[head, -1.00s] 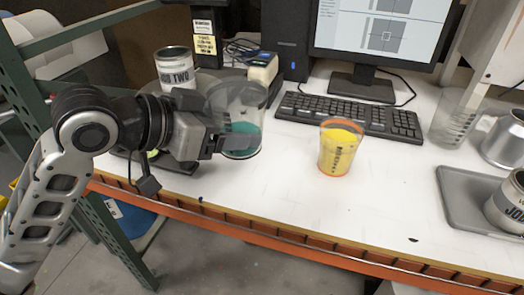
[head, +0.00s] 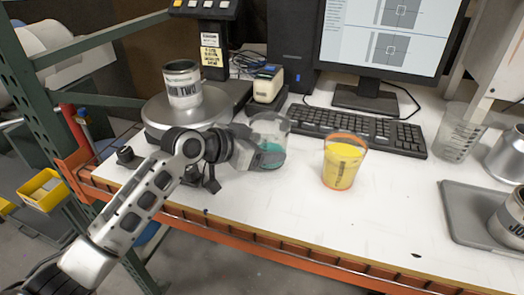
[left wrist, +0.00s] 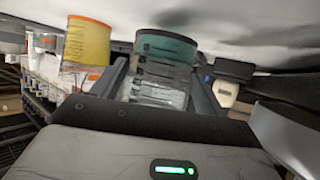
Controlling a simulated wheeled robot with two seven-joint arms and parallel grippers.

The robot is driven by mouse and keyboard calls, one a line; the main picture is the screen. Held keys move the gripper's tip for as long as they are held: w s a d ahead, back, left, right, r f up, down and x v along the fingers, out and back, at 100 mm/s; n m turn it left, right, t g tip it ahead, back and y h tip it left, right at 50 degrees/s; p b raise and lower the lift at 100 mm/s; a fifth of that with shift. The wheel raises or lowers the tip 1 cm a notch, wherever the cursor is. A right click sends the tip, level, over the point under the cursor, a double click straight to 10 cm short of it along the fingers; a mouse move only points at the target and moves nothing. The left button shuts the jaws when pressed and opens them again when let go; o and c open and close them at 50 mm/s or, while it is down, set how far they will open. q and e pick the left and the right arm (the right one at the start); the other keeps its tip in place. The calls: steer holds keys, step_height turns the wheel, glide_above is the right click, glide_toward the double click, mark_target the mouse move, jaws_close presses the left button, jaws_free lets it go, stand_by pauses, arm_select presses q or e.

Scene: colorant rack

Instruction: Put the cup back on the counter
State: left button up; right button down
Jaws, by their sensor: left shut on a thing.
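A clear cup with teal liquid (head: 272,150) is between the fingers of my left gripper (head: 256,152), which is shut on it. The cup is upright, low over or on the white counter (head: 270,205); I cannot tell whether its base touches. The teal cup also shows in the left wrist view (left wrist: 165,60), between the two fingers. A clear cup with yellow contents and an orange rim (head: 342,162) stands on the counter to the right, apart from the gripper; it also shows in the left wrist view (left wrist: 86,45). My right gripper is not in view.
A can labelled TWO (head: 183,85) stands on a round scale (head: 160,112) at left. A keyboard (head: 370,131) and monitor (head: 395,40) are behind. At right are an empty clear beaker (head: 460,135) and a grey tray (head: 460,215) with a can. The front middle counter is clear.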

arm_select(q)
steer(key=shift+f, duration=1)
steer(key=o, duration=1.1)
steer(key=shift+s+a+r, duration=0.1)
steer(key=shift+a+r, duration=0.05)
steer(key=shift+r, duration=0.05)
steer(key=v, duration=1)
steer(key=shift+s+a+r+b, duration=0.1)
steer(key=shift+s+a+b, duration=0.1)
steer(key=shift+b, duration=0.15)
steer(key=shift+s+a+r, duration=0.3)
steer(key=shift+s+a, duration=0.05)
